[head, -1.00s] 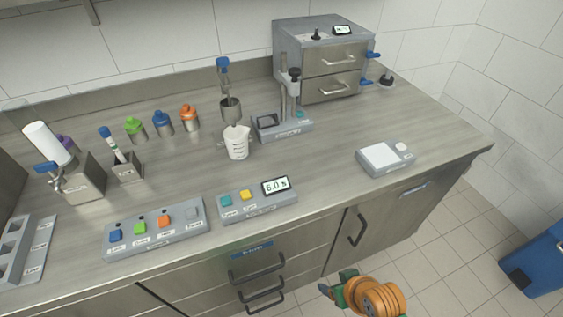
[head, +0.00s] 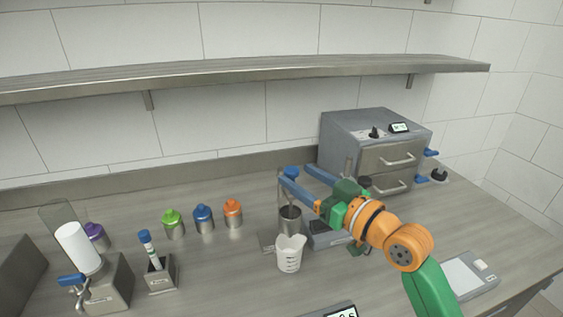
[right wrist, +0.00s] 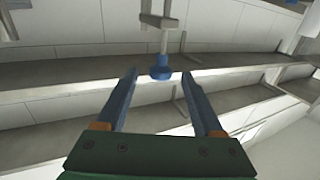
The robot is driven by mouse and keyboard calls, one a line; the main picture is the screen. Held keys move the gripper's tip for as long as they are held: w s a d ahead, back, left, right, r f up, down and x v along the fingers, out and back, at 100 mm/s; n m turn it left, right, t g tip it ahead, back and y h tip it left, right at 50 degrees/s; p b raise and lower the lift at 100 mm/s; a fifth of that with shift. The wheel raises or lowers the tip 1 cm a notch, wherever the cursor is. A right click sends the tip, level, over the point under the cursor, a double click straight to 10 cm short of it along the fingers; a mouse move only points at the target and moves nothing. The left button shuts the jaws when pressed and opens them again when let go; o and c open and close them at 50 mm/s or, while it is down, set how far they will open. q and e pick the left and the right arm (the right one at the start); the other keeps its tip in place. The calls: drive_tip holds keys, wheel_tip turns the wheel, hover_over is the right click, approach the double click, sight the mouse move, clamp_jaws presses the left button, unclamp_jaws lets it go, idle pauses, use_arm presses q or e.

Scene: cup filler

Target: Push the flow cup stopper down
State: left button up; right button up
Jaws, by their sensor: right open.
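The flow cup (head: 290,219) is a small metal cup held above the counter. Its stopper (head: 291,173) has a blue knob on a thin rod standing above the cup. The stopper also shows in the right wrist view (right wrist: 160,73), at the gap between my fingertips. My right gripper (head: 297,175) is open, with its blue fingers reaching left to either side of the knob. It also shows in the right wrist view (right wrist: 159,78); no finger visibly touches the knob. A white beaker (head: 290,256) stands below the cup. My left gripper is not in view.
My right arm partly hides the cup's stand (head: 326,238). A grey drawer unit (head: 362,140) stands behind right, close to the arm. Several capped bottles, such as a blue one (head: 203,218), stand left. A shelf (head: 240,78) runs along the wall above. A scale (head: 462,278) lies at right.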

sight(297, 174)
drive_tip(key=x, duration=0.4)
drive_tip(key=shift+p, duration=0.4)
drive_tip(key=shift+s+d+r, duration=0.1)
drive_tip(key=shift+s+d, duration=0.15)
drive_tip(key=shift+s, duration=0.05)
drive_tip(key=c, duration=0.7)
clamp_jaws()
